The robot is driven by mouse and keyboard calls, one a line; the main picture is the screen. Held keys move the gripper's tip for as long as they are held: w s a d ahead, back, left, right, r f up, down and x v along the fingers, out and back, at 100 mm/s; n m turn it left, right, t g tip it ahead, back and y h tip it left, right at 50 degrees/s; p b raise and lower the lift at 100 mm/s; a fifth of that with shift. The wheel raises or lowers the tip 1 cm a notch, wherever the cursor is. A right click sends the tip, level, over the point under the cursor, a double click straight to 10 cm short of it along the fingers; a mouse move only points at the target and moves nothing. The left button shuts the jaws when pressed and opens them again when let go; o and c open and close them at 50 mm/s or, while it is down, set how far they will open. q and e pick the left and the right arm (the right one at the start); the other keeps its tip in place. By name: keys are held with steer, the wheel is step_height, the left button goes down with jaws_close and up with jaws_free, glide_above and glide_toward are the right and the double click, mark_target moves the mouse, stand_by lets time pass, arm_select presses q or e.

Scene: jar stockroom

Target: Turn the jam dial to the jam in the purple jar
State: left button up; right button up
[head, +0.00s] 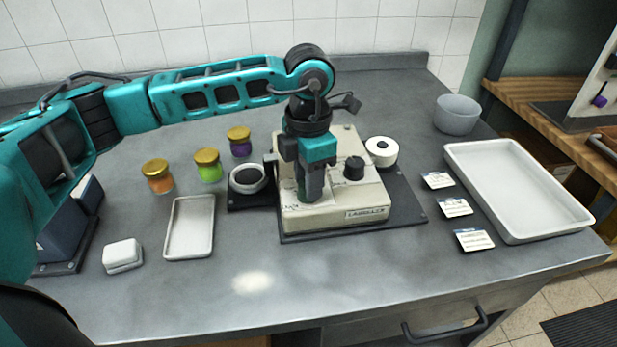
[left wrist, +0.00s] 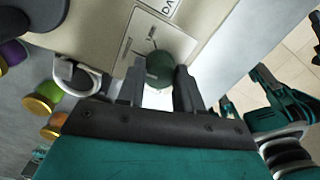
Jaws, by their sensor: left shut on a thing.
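The label machine (head: 345,205) is a cream box on a dark base plate in the middle of the bench. My left gripper (head: 310,195) points down at its left half and hides the dial there in the head view. In the left wrist view the gripper (left wrist: 160,85) is shut on the dark round jam dial (left wrist: 160,69). Which mark the dial points to cannot be read. A second black dial (head: 354,168) sits to the right. The purple jar (head: 239,142), gold-lidded, stands behind left; it also shows in the left wrist view (left wrist: 12,53). My right gripper is not seen.
A green jar (head: 208,165) and an orange jar (head: 158,177) stand left of the machine. A small tray (head: 190,228) and white block (head: 122,255) lie nearer. At right are several label cards (head: 455,207), a large white tray (head: 520,190) and a grey bowl (head: 457,115).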

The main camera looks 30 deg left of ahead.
arm_select(q)
steer(key=n+b, duration=0.1)
steer(key=n, duration=0.3)
steer(key=shift+n+b, duration=0.4)
steer(key=shift+n, duration=1.9)
steer(key=o, duration=1)
steer(key=shift+o, duration=0.2)
step_height(320, 180, up, 13)
